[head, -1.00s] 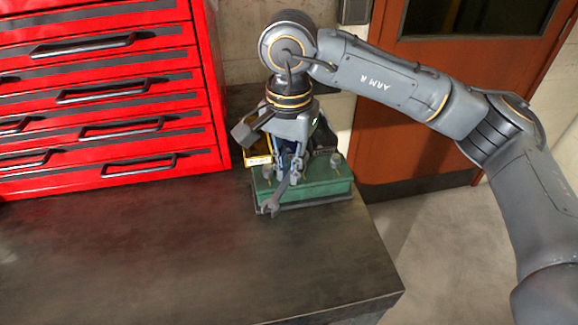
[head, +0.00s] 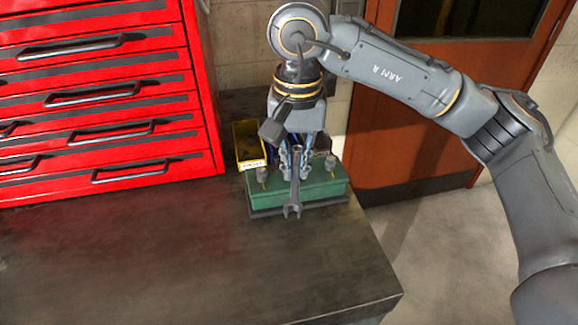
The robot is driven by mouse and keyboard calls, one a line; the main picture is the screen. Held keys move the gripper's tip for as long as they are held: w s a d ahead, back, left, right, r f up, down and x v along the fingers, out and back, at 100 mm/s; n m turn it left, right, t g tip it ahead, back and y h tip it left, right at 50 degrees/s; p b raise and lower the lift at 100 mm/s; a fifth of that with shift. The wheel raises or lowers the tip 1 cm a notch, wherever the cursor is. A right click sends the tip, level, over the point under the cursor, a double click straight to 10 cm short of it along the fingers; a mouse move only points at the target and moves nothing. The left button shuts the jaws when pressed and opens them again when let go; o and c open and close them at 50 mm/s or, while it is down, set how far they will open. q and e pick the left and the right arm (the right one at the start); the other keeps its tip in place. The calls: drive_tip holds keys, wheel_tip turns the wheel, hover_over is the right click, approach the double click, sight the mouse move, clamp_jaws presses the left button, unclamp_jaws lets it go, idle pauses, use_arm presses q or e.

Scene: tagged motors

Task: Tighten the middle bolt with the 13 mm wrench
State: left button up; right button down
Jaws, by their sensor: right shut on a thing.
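The wrench (head: 296,190) is grey metal and points toward me, its open-ended jaw out past the front edge of the green block. My right gripper (head: 296,174) is shut on the wrench above the middle of the green block (head: 322,190). One bolt (head: 262,174) stands at the block's left and another (head: 331,164) at its right. The middle bolt is hidden behind the wrench and fingers, so I cannot tell whether the wrench sits on it. The size mark on the wrench cannot be read. My left gripper is out of view.
A yellow bin (head: 249,148) with a white label stands behind the block's left end. A red drawer cabinet (head: 100,95) fills the left back of the dark bench (head: 190,255). The bench front is clear. Its right edge is close to the block.

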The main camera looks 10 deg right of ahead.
drive_tip(key=d+n, duration=0.1)
drive_tip(key=n, duration=0.2)
drive_tip(key=d+n+b, duration=0.1)
drive_tip(key=d+n, duration=0.1)
drive_tip(key=n, duration=0.1)
drive_tip(key=d+n+b, duration=0.1)
drive_tip(key=d+n, duration=0.1)
drive_tip(key=shift+w+n, duration=0.25)
drive_tip(key=shift+n, duration=0.15)
drive_tip(key=shift+f, duration=0.15)
idle(0.3)
drive_tip(key=shift+f+b, duration=0.75)
drive_tip(key=shift+b, duration=0.05)
drive_tip(key=shift+f, duration=0.1)
drive_tip(key=shift+f, duration=0.15)
